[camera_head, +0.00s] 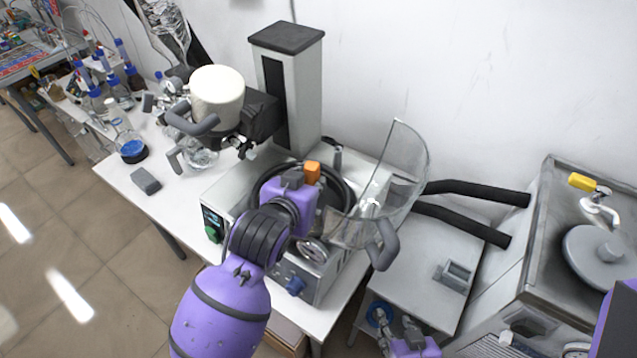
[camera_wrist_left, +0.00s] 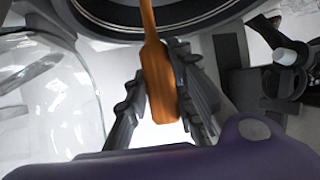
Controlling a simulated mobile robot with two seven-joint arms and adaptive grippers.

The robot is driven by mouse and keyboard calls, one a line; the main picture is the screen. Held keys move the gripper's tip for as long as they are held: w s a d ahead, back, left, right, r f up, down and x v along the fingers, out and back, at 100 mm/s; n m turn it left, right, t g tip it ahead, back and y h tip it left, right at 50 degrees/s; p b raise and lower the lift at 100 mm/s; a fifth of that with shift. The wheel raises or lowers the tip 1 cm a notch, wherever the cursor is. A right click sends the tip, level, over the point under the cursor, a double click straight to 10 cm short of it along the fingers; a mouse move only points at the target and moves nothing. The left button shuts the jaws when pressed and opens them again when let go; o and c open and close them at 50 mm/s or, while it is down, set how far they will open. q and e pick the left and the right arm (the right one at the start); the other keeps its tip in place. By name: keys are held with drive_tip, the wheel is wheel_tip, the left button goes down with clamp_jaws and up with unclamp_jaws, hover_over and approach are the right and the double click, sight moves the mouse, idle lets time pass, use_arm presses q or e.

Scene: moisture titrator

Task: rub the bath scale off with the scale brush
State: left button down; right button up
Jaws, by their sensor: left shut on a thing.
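The scale brush (camera_wrist_left: 161,85) shows as an orange handle with a thin neck running up out of the left wrist view. Its head is out of that view. In the head view only a small orange part of the brush (camera_head: 313,172) shows. My left gripper (camera_wrist_left: 160,92) is shut on the handle. In the head view my left gripper (camera_head: 298,180) is over the heating bath (camera_head: 347,192) and hides much of it. The bath's dark rim (camera_wrist_left: 110,28) shows beyond the gripper. I cannot make out the scale. My right gripper (camera_head: 398,328) is low at the bottom; its finger state is unclear.
A clear curved shield (camera_head: 405,160) with a grey handle stands open right of the bath. A grey column (camera_head: 290,85) and a white-topped unit (camera_head: 218,90) stand behind it. Glassware is at left. A sink (camera_head: 560,215) is at right. Black hoses (camera_head: 465,223) run between.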

use_arm(q)
drive_tip(key=shift+w+a, duration=0.1)
drive_tip(key=shift+a, duration=0.1)
drive_tip(key=a, duration=0.1)
drive_tip(key=w+a, duration=0.1)
drive_tip(key=a, duration=0.1)
drive_tip(key=shift+a, duration=0.1)
idle(0.3)
drive_tip(key=shift+d, duration=0.2)
idle(0.3)
drive_tip(key=shift+s+d, duration=0.3)
drive_tip(key=shift+d, duration=0.45)
drive_tip(key=shift+s+d, duration=0.3)
drive_tip(key=shift+d, duration=0.45)
